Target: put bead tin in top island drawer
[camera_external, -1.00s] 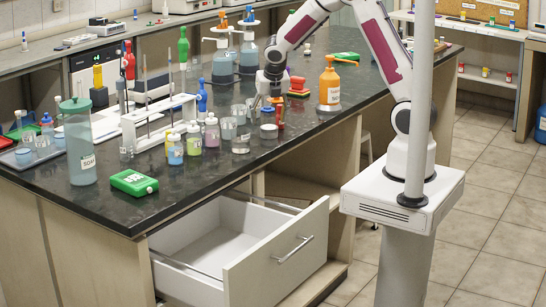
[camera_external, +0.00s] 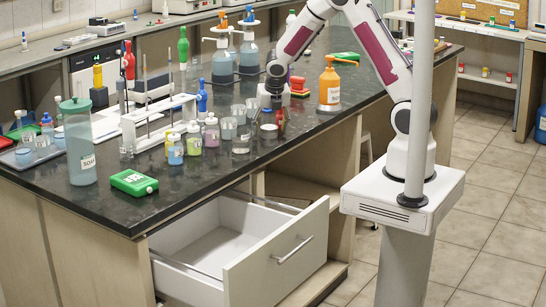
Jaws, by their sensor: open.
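A small, low, round grey tin (camera_external: 268,131), apparently the bead tin, stands on the dark island top near its front edge, to the right of the glass beakers. My gripper (camera_external: 267,112) points down just above and behind it; the fingers are small and partly unclear here, but they are open, with nothing visibly held. The top island drawer (camera_external: 276,262) is pulled out below the counter. Its white inside (camera_external: 210,245) looks empty in the part that shows.
Glass beakers (camera_external: 229,128) stand close left of the tin, and a small red item (camera_external: 281,121) stands close right. An orange bottle (camera_external: 329,86) is farther right. Small capped bottles (camera_external: 193,138) and a white rack (camera_external: 150,125) stand to the left.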

